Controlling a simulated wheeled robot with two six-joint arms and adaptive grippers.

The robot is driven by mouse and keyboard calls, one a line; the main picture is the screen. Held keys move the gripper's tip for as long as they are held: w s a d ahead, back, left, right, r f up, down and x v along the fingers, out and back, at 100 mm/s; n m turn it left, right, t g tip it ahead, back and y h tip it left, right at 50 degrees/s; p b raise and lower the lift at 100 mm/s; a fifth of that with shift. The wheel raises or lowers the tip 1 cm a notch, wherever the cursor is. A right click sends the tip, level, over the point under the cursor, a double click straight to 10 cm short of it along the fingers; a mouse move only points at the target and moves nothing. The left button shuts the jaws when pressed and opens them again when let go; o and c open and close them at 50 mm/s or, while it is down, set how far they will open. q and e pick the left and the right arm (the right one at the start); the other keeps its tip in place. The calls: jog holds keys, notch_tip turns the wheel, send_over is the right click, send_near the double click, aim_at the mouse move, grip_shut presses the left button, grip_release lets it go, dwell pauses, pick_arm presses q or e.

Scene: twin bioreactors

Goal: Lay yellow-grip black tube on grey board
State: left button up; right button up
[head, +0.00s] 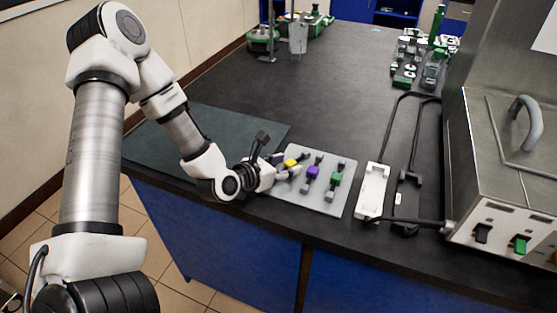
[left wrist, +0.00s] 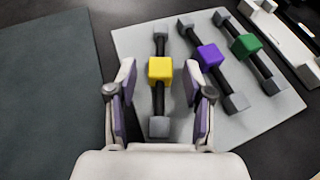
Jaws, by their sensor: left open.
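The yellow-grip black tube (left wrist: 160,72) lies on the grey board (left wrist: 133,38), at its left side, with grey end blocks. It also shows in the head view (head: 290,163), partly covered by my gripper. My left gripper (left wrist: 158,88) is open, with one finger on each side of the tube's near part and a visible gap to it. In the head view my left gripper (head: 277,168) is over the left edge of the grey board (head: 338,168). My right gripper is not in view.
A purple-grip tube (head: 312,173) and a green-grip tube (head: 335,180) lie on the same board to the right. A dark mat (head: 215,128) lies to the left. A white holder (head: 373,190) and a steel machine (head: 500,150) stand right.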

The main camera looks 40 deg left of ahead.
pick_arm(q)
jog(key=v, duration=0.2)
jog(key=p+v, duration=0.1)
jog(key=v, duration=0.1)
jog(key=p+v, duration=0.1)
jog(key=v, duration=0.1)
jog(key=shift+r, duration=0.35)
jog(key=p+v, duration=0.5)
jog(key=p, duration=0.2)
jog(key=shift+r+p, duration=0.15)
jog(key=shift+p, duration=0.25)
jog(key=shift+s, duration=0.5)
jog(key=shift+f, duration=0.2)
jog(key=shift+w, duration=0.1)
